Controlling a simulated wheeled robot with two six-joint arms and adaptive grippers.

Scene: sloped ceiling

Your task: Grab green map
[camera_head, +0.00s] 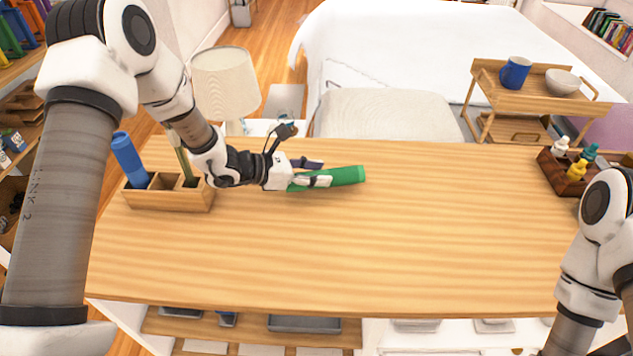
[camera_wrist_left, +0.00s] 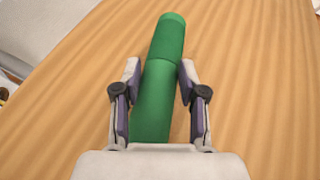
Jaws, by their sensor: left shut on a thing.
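The green map (camera_head: 347,175) is a rolled green tube near the back left of the wooden table. My left gripper (camera_head: 318,177) is shut on it. In the left wrist view the green map (camera_wrist_left: 166,45) runs between the two fingers of my left gripper (camera_wrist_left: 158,85), and its far end sticks out beyond them. I cannot tell whether the tube touches the table. My right arm shows at the right edge of the head view, but its gripper is not in view.
A wooden holder (camera_head: 165,198) with a blue tube (camera_head: 128,158) stands on the table's left. A dark box of small bottles (camera_head: 565,178) stands at the back right. The middle and front of the table (camera_head: 330,250) are clear. A lamp (camera_head: 225,80) stands behind the table.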

